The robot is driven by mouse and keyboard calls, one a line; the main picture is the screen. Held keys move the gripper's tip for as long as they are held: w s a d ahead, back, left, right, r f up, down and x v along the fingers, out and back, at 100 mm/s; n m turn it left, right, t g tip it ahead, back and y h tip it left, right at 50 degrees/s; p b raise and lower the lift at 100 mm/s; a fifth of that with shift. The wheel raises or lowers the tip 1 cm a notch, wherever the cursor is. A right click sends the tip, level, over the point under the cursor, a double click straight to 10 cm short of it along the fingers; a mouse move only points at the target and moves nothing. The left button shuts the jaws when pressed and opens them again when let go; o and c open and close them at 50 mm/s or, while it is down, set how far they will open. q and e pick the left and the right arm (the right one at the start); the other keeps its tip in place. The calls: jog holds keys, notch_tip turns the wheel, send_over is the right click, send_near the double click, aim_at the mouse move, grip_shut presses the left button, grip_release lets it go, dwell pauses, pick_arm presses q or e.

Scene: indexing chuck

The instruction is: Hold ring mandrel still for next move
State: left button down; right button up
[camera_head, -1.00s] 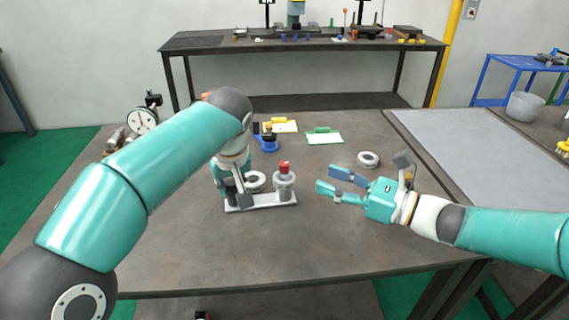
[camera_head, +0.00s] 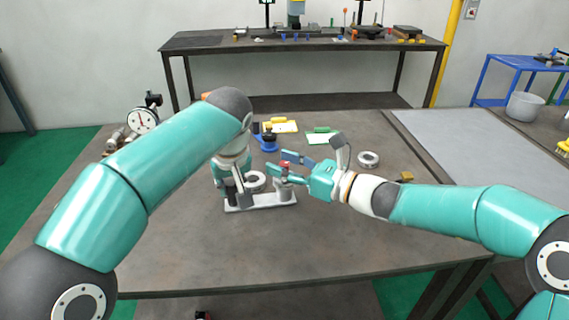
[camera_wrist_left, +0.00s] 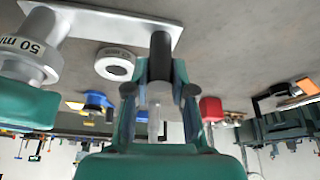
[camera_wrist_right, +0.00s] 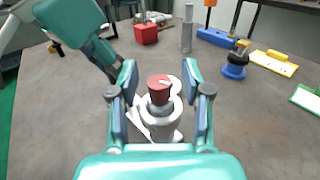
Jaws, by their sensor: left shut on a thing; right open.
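My left gripper (camera_head: 235,190) is shut on a dark grey upright post (camera_wrist_left: 160,55) at the left end of a pale base plate (camera_head: 262,201). I cannot tell whether this post is the ring mandrel. A grey stepped cylinder with a red cap (camera_wrist_right: 160,85) stands at the plate's right end; its side reads "50 mm" in the left wrist view (camera_wrist_left: 30,50). My right gripper (camera_head: 283,166) is open, with its fingers on either side of the red-capped cylinder; no contact is clear. A pale ring (camera_wrist_left: 115,63) sits between the post and the cylinder.
A loose ring (camera_head: 368,159) lies to the right. A blue holder (camera_head: 268,143), a yellow tray (camera_head: 280,126) and a green-edged card (camera_head: 320,138) lie behind. A dial gauge (camera_head: 142,119) stands at the back left. The table's front is clear.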

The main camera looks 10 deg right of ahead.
grip_shut()
jog(key=shift+r+m+t+h, duration=0.1)
jog(key=shift+m+t+h, duration=0.2)
jog(key=shift+t, duration=0.1)
jog(key=shift+a+m+t+h, duration=0.1)
jog(key=shift+m+t+h, duration=1.3)
jog(key=shift+t+h, duration=0.2)
jog(key=shift+m+t+h, duration=0.4)
jog(key=shift+m+h, duration=0.2)
jog(key=shift+h, duration=0.2)
grip_release()
jog(key=shift+s, duration=0.1)
